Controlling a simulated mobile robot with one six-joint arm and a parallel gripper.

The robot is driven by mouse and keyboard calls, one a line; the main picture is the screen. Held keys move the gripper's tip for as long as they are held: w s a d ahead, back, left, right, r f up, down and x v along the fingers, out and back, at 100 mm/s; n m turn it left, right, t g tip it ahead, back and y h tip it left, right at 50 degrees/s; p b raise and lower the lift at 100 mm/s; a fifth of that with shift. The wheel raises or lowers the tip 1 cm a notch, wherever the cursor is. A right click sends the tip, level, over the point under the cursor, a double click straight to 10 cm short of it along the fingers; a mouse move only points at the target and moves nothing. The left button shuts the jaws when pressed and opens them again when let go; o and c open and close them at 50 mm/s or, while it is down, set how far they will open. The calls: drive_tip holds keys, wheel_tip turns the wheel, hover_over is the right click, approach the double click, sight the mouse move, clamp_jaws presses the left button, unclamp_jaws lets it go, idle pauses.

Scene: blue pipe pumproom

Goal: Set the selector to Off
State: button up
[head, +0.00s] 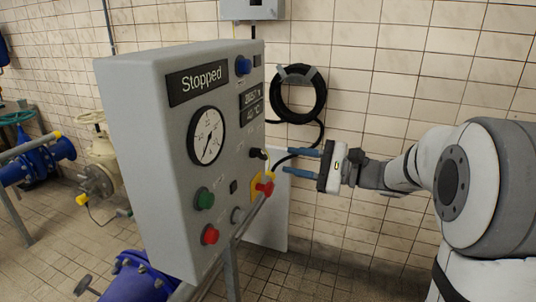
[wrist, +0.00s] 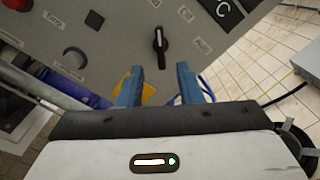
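The selector (wrist: 160,45) is a black knob with a white pointer line on the grey panel face. In the wrist view it stands just beyond my fingertips, its pointer close to upright in the picture. In the wrist view my gripper (wrist: 160,72) points at the panel below the selector, apart from the knob. The display (head: 199,81) reads "Stopped".
The grey control box (head: 150,130) carries a gauge (head: 206,136), a green button (head: 204,198) and a red button (head: 210,235). A red emergency stop on yellow (head: 264,187) sits just below the selector, near my fingers. A coiled black hose (head: 297,95) hangs on the wall behind.

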sight(265, 155)
drive_tip(key=p+x, duration=0.1)
drive_tip(key=x, duration=0.6)
drive_tip(key=shift+w+a, duration=0.1)
drive_tip(key=shift+a, duration=0.15)
